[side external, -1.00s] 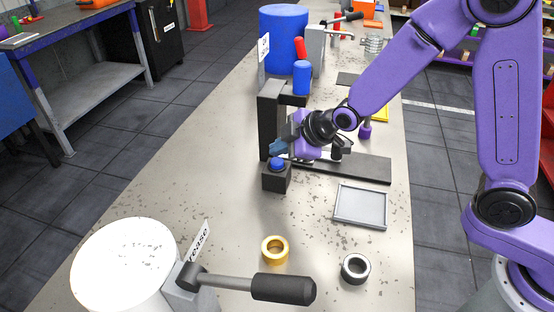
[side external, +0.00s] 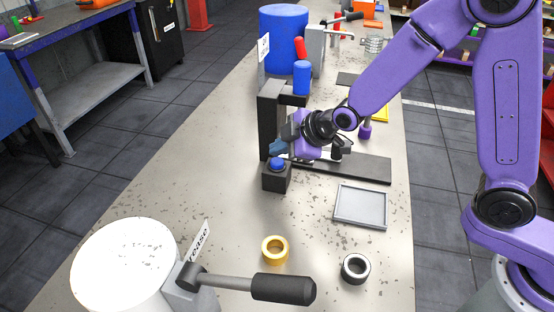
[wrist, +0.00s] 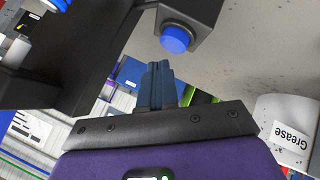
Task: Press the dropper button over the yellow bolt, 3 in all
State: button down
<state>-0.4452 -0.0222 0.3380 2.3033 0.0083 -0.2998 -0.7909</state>
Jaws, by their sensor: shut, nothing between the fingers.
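The blue button (side external: 277,163) sits on a small black box (side external: 276,181) beside the black dropper stand (side external: 268,118). A blue bottle (side external: 301,78) tops the stand. My gripper (side external: 278,148) is shut and empty, its blue-grey fingertips just above the button; in the side view I cannot tell whether they touch it. In the wrist view the shut fingers (wrist: 158,82) point up the picture, with the button (wrist: 175,39) beyond their tips and apart from them in the picture. I cannot make out the yellow bolt; my gripper and wrist cover part of the area by the stand.
A dark rail (side external: 350,168) runs right from the stand. A grey tray (side external: 361,207), a gold ring (side external: 275,249) and a dark-and-silver ring (side external: 356,268) lie nearer. A white grease drum (side external: 122,262) and black-handled lever (side external: 283,289) stand in front. The tabletop between is clear.

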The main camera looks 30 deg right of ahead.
aim_at(281, 162)
jog(key=shift+f, duration=0.95)
dwell(1.1)
dwell(0.4)
jog(key=shift+r, duration=0.95)
jog(key=shift+r, duration=2.5)
jog(key=s+d+g+h, duration=0.1)
jog(key=s+d+g, duration=0.1)
jog(key=s+d, duration=0.4)
jog(key=s+d+m+g+h, duration=0.1)
jog(key=s+d+g, duration=0.2)
jog(key=s, duration=1.3)
jog(key=s+d+g+h, duration=0.1)
jog(key=s+d+g, duration=0.2)
jog(key=s+d, duration=0.7)
jog(key=shift+s+f+m+h, duration=0.15)
jog(key=shift+s+m+h, duration=0.25)
jog(key=shift+s, duration=0.05)
